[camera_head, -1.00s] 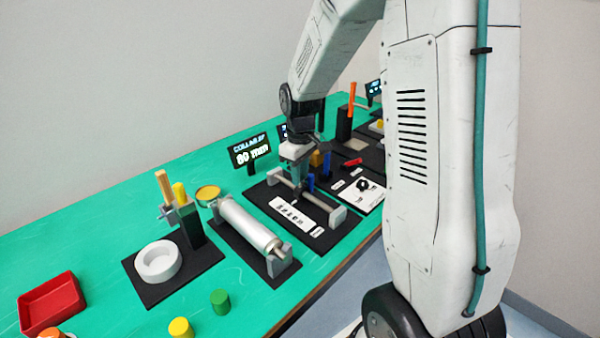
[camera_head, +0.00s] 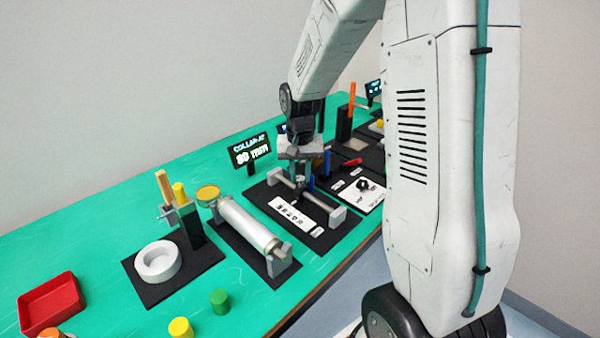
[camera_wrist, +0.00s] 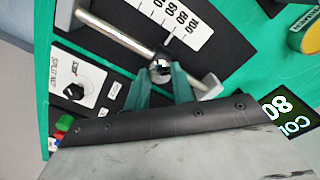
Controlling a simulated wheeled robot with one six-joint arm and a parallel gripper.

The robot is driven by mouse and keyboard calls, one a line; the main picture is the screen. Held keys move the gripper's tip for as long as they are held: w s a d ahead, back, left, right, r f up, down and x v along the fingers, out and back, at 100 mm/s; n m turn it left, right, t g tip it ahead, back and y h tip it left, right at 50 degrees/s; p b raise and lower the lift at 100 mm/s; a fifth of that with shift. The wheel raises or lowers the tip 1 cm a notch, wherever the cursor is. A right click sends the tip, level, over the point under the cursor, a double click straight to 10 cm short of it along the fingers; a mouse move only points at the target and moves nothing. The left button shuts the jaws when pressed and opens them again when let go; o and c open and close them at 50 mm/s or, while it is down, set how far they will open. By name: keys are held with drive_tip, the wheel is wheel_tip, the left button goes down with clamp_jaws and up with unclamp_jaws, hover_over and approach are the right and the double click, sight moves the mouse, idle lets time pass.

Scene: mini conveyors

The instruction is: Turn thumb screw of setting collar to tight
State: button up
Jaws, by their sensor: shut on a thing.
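In the head view my gripper (camera_head: 299,190) is over the rod, and the collar is hidden there. A white scale plate (camera_head: 295,212) with printed numbers lies beside the rod; it also shows in the wrist view (camera_wrist: 178,22).
A sign (camera_head: 250,151) reading a collar setting of 80 stands behind. A grey roller (camera_head: 247,222) on a black base is to the left. A white plate with a black knob (camera_wrist: 74,91) is on the neighbouring station. A red tray (camera_head: 50,304) is far left.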

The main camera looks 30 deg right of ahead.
sight(300, 178)
drive_tip(key=m, duration=0.4)
drive_tip(key=shift+m, duration=2.5)
drive_tip(key=o, duration=0.7)
drive_tip(key=shift+r, duration=0.15)
wheel_tip(300, 178, up, 8)
drive_tip(key=shift+f, duration=0.2)
